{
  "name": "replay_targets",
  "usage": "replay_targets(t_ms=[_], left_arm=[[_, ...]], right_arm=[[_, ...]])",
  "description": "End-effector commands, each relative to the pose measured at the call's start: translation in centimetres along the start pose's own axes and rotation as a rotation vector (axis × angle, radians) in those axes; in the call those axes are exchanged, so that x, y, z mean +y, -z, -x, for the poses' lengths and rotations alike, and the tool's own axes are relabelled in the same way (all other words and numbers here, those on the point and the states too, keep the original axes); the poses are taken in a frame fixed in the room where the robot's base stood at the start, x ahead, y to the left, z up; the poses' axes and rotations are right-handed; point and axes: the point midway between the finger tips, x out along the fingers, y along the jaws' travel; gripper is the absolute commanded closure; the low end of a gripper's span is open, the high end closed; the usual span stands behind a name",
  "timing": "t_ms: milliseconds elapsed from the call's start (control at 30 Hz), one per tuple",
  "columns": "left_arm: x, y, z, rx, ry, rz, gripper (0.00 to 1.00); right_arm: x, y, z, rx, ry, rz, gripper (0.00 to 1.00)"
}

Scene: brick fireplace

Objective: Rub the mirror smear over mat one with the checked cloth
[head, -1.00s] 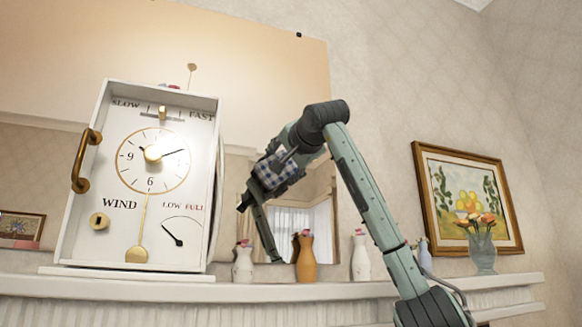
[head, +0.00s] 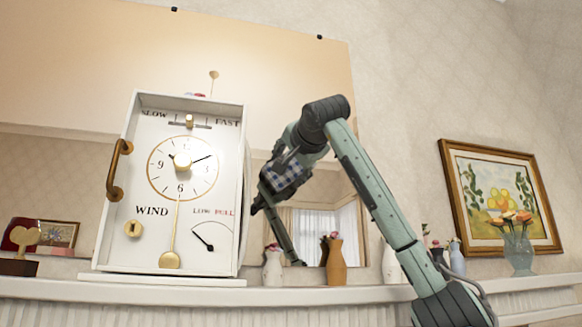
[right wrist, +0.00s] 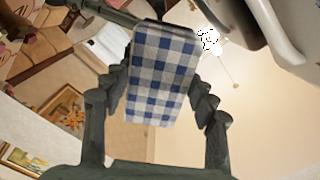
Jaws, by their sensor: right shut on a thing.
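The checked cloth (head: 287,172), blue and white, is in my right gripper (head: 276,184), in front of the mirror (head: 270,80) just right of the clock box. In the right wrist view the cloth (right wrist: 163,75) hangs between the two dark fingers of my right gripper (right wrist: 160,82), which is shut on it. I cannot tell whether the cloth touches the glass. No mat can be made out. My left gripper is out of view.
A white clock box (head: 179,190) with a brass handle stands on the mantel (head: 300,295), close left of my right gripper. White and orange vases (head: 336,262) stand below the arm. A framed painting (head: 502,200) and a flower vase (head: 519,252) are at the right.

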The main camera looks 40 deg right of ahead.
Motion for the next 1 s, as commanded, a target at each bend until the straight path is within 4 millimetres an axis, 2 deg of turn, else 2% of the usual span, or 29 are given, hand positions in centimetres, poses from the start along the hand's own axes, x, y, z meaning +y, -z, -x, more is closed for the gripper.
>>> replay_targets(t_ms=[600,1000], left_arm=[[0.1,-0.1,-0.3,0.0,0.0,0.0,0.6],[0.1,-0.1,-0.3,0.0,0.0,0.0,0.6]], right_arm=[[0.0,0.1,5.5,0.001,0.002,0.0,0.65],[0.0,0.1,6.0,0.0,0.0,-0.001,0.65]])
